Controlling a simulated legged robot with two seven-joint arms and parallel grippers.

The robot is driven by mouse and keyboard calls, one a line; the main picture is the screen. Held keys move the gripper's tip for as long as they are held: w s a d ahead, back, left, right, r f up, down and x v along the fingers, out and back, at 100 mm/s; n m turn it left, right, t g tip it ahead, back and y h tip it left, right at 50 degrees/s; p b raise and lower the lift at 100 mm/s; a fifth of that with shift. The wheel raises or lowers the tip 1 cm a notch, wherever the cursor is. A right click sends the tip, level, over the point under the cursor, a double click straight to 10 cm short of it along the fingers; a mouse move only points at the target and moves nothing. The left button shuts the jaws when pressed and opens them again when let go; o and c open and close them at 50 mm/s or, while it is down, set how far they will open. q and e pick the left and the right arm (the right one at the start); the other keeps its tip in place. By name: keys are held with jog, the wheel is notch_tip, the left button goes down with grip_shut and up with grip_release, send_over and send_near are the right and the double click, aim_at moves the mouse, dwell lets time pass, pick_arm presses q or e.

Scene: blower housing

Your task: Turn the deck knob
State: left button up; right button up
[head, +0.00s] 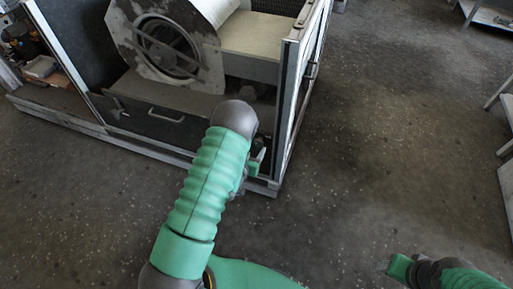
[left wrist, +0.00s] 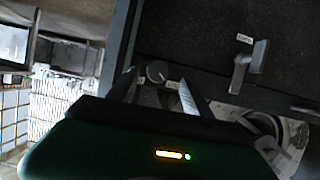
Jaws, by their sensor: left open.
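The deck knob, a small round grey knob (left wrist: 157,71), sits on a dark panel in the left wrist view. My left gripper (left wrist: 157,82) is open, with one finger on each side of the knob as seen from the wrist. I cannot tell whether the fingers touch it or how deep they reach. In the head view my left arm hides the knob and most of the left gripper (head: 254,165), at the right front corner of the housing frame. My right gripper (head: 398,268) is at the lower right, away from the housing; its jaws are unclear.
The blower housing (head: 170,50) stands inside a metal frame (head: 289,100). A lever handle (left wrist: 246,66) with a small label is right of the knob in the wrist view. A drawer-like panel has a pull handle (head: 166,115). The floor (head: 390,130) to the right is clear.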

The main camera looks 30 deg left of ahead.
aim_at(258, 144)
pick_arm(q)
jog(key=b+x, duration=0.1)
jog(key=x, duration=0.3)
jog(key=shift+w+d, duration=0.15)
jog(key=shift+w, duration=0.05)
grip_shut()
